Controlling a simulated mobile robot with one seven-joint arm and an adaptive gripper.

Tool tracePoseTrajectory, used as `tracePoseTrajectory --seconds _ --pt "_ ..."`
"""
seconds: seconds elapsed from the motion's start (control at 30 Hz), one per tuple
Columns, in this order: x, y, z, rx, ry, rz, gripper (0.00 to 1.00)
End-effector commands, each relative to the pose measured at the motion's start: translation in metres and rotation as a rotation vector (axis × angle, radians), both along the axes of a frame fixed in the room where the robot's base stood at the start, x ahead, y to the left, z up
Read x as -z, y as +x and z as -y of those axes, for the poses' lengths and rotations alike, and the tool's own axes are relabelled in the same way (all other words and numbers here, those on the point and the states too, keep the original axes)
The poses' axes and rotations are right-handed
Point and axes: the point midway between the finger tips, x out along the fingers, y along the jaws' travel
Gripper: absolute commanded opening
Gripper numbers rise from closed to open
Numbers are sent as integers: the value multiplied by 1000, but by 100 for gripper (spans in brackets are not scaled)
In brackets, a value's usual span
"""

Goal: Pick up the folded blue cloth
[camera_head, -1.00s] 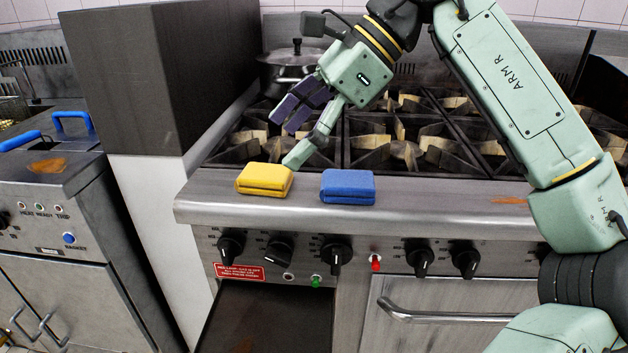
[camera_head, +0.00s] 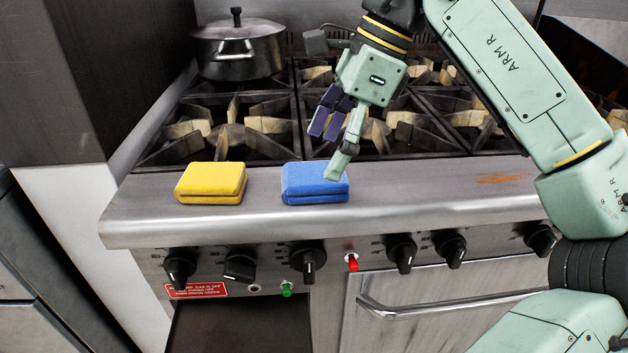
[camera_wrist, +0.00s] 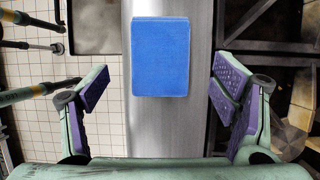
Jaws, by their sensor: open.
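The folded blue cloth (camera_head: 312,183) lies flat on the steel front ledge of the stove, to the right of a folded yellow cloth (camera_head: 210,183). In the wrist view the blue cloth (camera_wrist: 161,57) shows ahead of my gripper, roughly midway between the finger lines but beyond the tips. My gripper (camera_head: 335,147) is open and empty, above and behind the cloth in the head view. One fingertip overlaps the cloth's right rear corner in that view; I cannot tell whether it touches. The wrist view shows my gripper's purple-padded fingers (camera_wrist: 163,98) wide apart.
Burner grates (camera_head: 235,130) fill the stove top behind the ledge. A lidded pot (camera_head: 238,50) stands at the back left. Black knobs (camera_head: 308,260) and an oven handle (camera_head: 440,308) jut from the front. The ledge (camera_head: 430,190) is clear to the right of the blue cloth.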

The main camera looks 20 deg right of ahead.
Motion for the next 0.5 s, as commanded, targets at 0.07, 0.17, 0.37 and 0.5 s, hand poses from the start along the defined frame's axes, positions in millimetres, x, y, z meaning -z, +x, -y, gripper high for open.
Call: tracePoseTrajectory --seconds 0.07,0.17,0.37,0.5 --pt "12 1 -6 -1 0 -2 80" --pt "25 2 -12 0 0 -1 80" --pt "36 4 -17 0 1 0 80" --pt "36 4 -17 0 1 0 80"
